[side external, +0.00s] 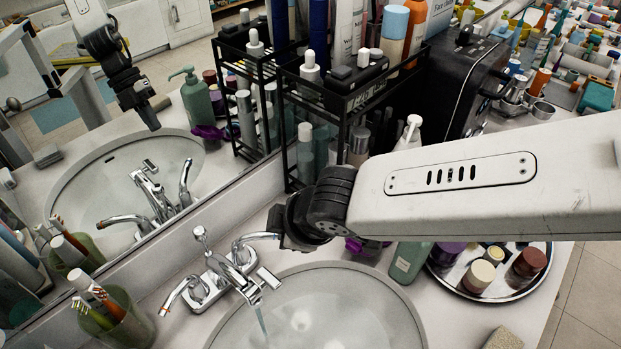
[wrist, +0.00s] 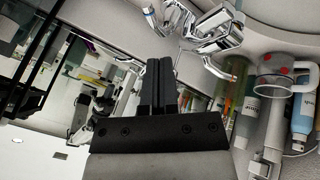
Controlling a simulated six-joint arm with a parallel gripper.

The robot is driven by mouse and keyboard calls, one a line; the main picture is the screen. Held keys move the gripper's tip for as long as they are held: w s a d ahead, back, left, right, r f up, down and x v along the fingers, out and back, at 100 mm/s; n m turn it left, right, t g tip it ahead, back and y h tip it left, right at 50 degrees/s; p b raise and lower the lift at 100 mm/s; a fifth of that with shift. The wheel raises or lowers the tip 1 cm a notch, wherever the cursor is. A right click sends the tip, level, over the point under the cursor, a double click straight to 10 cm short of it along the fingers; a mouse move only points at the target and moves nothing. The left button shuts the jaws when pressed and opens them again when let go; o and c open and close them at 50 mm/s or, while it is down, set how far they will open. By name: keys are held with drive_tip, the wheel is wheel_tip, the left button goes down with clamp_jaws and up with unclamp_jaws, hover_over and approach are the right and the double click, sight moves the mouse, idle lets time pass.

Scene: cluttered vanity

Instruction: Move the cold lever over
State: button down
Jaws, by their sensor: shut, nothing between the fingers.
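The chrome faucet (side external: 228,262) stands behind the sink, with water running from its spout. Its right-hand lever (side external: 258,238) points right, toward my gripper (side external: 288,238); whether they touch is unclear. In the wrist view, this lever (wrist: 152,20) appears to have a small blue mark, fitting the cold side. The other lever (side external: 174,297) points down-left in the side view; its tip shows a reddish mark in the wrist view (wrist: 228,76). My gripper's two black fingers are together and empty in the wrist view (wrist: 157,64). My arm partly hides the gripper in the side view.
A mirror (side external: 160,245) runs behind the faucet. A toothbrush cup (side external: 122,322) stands left of it. A black bottle rack (side external: 335,115) stands behind my gripper. A green bottle (side external: 408,262) and a round tray (side external: 505,292) lie right of the sink (side external: 345,285).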

drive_tip(key=shift+s+r, duration=0.1)
drive_tip(key=shift+s, duration=0.4)
drive_tip(key=shift+w, duration=0.1)
drive_tip(key=x, duration=1)
drive_tip(key=shift+a+r, duration=0.1)
drive_tip(key=shift+a, duration=0.05)
idle(0.3)
drive_tip(key=shift+w+d, duration=0.2)
drive_tip(key=shift+w, duration=0.45)
drive_tip(key=shift+w+d, duration=0.15)
drive_tip(key=shift+w, duration=0.55)
drive_tip(key=shift+d, duration=0.1)
drive_tip(key=w+d+v, duration=0.1)
drive_tip(key=v, duration=0.8)
drive_tip(key=shift+d+r, duration=0.3)
drive_tip(key=shift+r, duration=0.05)
